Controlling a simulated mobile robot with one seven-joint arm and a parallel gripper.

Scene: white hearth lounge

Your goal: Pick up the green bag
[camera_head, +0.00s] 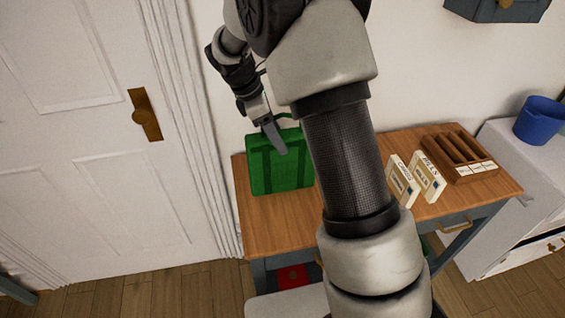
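The green bag (285,174) stands upright at the left end of a wooden-topped table (275,225). Its thin handle shows above its top edge, partly hidden by my gripper and arm. My gripper (279,147) reaches down from the upper left, with its fingers in front of the bag's upper part in this view. I cannot tell whether the fingers touch the bag or the handle, or whether they are apart. My arm hides the area to the right of the bag.
Two white boxes (428,178) and a brown wooden organizer (460,157) stand on the table's right side. A blue bucket (541,121) sits on a white cabinet (520,178) at the right. A white door (85,130) is at the left. Bare tabletop lies in front of the bag.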

